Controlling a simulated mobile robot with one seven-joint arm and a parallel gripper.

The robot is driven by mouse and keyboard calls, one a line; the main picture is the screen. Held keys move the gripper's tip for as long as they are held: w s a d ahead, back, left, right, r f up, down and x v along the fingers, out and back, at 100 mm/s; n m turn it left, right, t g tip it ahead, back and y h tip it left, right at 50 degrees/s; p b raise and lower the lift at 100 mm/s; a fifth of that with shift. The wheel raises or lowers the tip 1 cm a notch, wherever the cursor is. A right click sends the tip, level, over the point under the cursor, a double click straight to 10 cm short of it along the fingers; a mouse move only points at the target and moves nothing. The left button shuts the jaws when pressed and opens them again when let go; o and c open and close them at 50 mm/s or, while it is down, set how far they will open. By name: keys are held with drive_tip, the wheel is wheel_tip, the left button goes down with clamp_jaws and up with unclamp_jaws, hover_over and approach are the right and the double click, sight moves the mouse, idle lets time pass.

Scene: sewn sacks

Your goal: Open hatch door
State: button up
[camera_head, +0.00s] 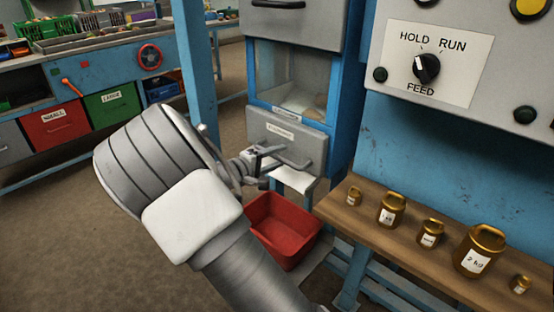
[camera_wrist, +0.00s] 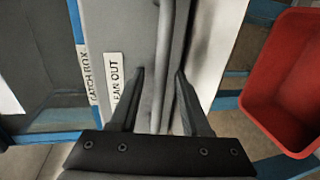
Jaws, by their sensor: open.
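The hatch door (camera_head: 310,150) is a grey panel low on the blue and grey machine, with a small white label and a bar handle (camera_head: 298,165). It looks closed. In the wrist view the door (camera_wrist: 115,25) has a label (camera_wrist: 116,78) partly reading "EAN OUT", and the handle bar (camera_wrist: 166,40) runs lengthwise between my fingers. My gripper (camera_head: 270,158) is at the door's front by the handle. In the wrist view my gripper (camera_wrist: 159,73) is open, one finger on each side of the bar. I cannot tell whether either finger touches it.
A red bin (camera_head: 285,228) stands on the floor below the door. A wooden bench (camera_head: 372,238) with several brass weights is at the right, under a control panel (camera_head: 440,60) with a HOLD/RUN/FEED knob. A catch box window (camera_head: 290,75) is above the door. Open floor lies left.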

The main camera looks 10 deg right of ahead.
clamp_jaws()
idle(0.3)
idle(1.2)
